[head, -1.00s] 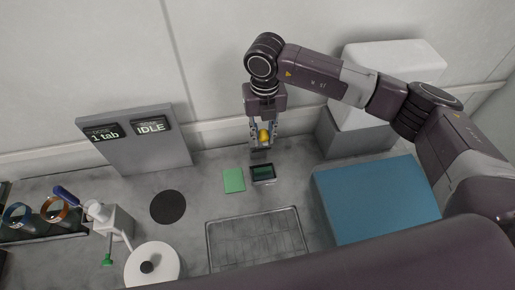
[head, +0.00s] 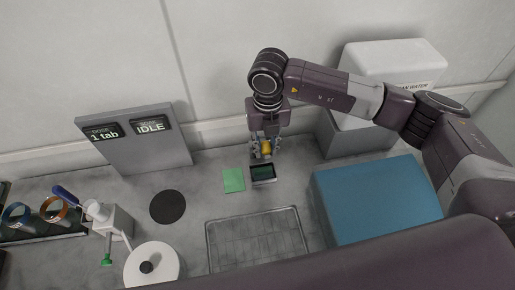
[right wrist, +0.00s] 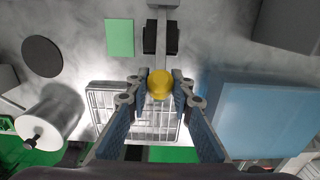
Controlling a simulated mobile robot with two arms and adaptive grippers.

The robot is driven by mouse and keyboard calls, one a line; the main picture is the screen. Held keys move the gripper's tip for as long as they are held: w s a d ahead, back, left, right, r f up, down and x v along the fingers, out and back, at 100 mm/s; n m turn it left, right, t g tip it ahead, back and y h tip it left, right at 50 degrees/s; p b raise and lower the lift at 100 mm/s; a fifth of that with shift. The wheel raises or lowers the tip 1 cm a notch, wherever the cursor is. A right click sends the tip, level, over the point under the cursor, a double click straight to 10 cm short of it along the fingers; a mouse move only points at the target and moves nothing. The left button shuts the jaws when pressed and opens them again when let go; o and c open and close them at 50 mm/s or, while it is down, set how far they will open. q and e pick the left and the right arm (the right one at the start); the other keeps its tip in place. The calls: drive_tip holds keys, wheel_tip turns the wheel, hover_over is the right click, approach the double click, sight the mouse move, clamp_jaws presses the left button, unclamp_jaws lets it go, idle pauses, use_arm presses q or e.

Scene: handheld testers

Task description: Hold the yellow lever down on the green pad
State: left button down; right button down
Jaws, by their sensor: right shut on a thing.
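The yellow lever's knob (head: 266,148) sits between the fingertips of my right gripper (head: 265,150). In the right wrist view the yellow knob (right wrist: 159,84) is pinched between both fingertips (right wrist: 160,88). A grey bar (right wrist: 171,45) runs from the top of that view toward the knob, across a dark block. Whether the lever touches the block cannot be told. My left gripper is out of view.
A wire tray (head: 257,240) lies in front, and a blue box (head: 375,202) stands at the right. A black disc (head: 168,207), a white round container (head: 152,266) and a panel reading "1 tab" and "IDLE" (head: 140,150) are at the left. A white water unit (head: 392,75) stands behind.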

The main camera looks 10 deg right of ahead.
drive_tip(key=shift+s+f, duration=0.35)
drive_tip(key=shift+s, duration=0.35)
drive_tip(key=shift+s+f, duration=0.1)
drive_tip(key=shift+s+f+b, duration=0.65)
drive_tip(key=shift+s+f, duration=0.2)
drive_tip(key=shift+s, duration=0.2)
drive_tip(key=shift+f, duration=0.1)
drive_tip(key=shift+s+f+b, duration=0.8)
drive_tip(key=shift+s+f, duration=0.05)
drive_tip(key=shift+f, duration=0.15)
drive_tip(key=shift+s+f+b, duration=0.35)
drive_tip(key=shift+f+b, duration=0.1)
drive_tip(key=shift+f, duration=0.15)
drive_tip(key=shift+s+f+b, duration=0.35)
drive_tip(key=shift+f+b, duration=0.1)
drive_tip(key=shift+f, duration=0.2)
